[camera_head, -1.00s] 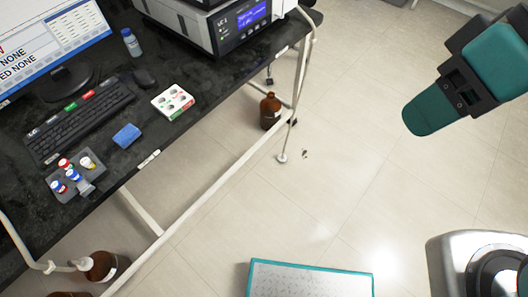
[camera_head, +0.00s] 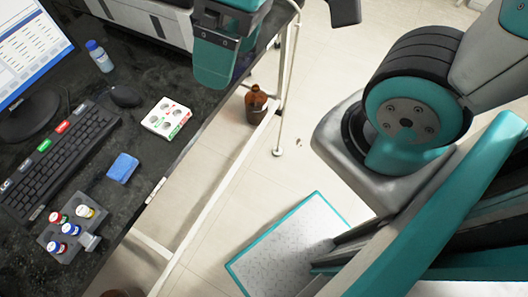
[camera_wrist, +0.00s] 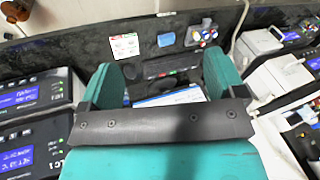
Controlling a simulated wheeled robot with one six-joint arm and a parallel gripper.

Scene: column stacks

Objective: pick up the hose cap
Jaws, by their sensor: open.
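I cannot pick out the hose cap for certain in either view. A very small object (camera_head: 299,142) lies on the floor beside the bench leg, too small to identify. My gripper (camera_head: 215,72) hangs over the right part of the black bench, in front of the instrument. In the wrist view my gripper (camera_wrist: 162,72) has its two teal fingers wide apart with nothing held between them. The keyboard and monitor lie beyond the fingers, and the gripper body hides the lower middle of that view.
The black bench (camera_head: 140,85) carries a vial rack (camera_head: 70,232), blue sponge (camera_head: 122,168), white tray (camera_head: 166,118), mouse (camera_head: 126,96), keyboard (camera_head: 58,150) and small bottle (camera_head: 99,55). A brown bottle (camera_head: 255,104) stands on the floor below. Instruments flank the fingers in the wrist view.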

